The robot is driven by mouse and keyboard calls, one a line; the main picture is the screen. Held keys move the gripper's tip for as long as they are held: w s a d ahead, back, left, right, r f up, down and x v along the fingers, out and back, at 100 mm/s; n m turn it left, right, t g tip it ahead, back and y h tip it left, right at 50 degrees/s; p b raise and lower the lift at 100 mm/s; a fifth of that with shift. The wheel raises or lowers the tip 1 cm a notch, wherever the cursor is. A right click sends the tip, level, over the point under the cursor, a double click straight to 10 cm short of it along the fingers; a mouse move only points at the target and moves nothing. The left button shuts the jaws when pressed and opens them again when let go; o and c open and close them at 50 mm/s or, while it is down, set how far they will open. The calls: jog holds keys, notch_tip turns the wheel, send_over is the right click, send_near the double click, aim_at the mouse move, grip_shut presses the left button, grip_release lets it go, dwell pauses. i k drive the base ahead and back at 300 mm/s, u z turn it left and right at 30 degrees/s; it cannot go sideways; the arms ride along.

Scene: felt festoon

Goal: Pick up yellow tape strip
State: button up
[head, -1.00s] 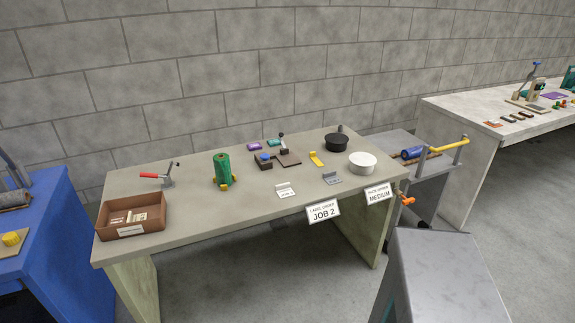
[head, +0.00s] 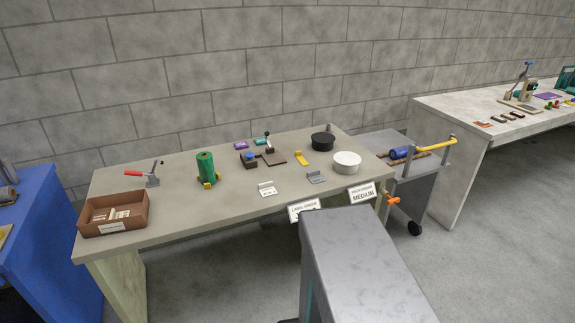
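A small yellow piece (head: 301,158), which looks like the yellow tape strip, lies on the grey-beige table (head: 235,216) right of the middle. It sits between a dark brown plate (head: 274,159) and a white round bowl (head: 347,162). It is too small to make out its details. My gripper is not in view. Only a large grey part of my own body shows at the bottom, in front of the table, and it covers part of a label sign on the table's front edge.
A black bowl (head: 322,141), a green roll (head: 206,166), a toggle clamp (head: 147,174) and a brown box (head: 113,213) stand on the table. A trolley (head: 426,170) is close on the right. A blue bench (head: 45,245) stands left. Floor is open at lower right.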

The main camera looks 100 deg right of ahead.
aim_at(298, 153)
jog(key=u, duration=0.2)
jog(key=k, duration=2.85)
jog(key=z, duration=1.05)
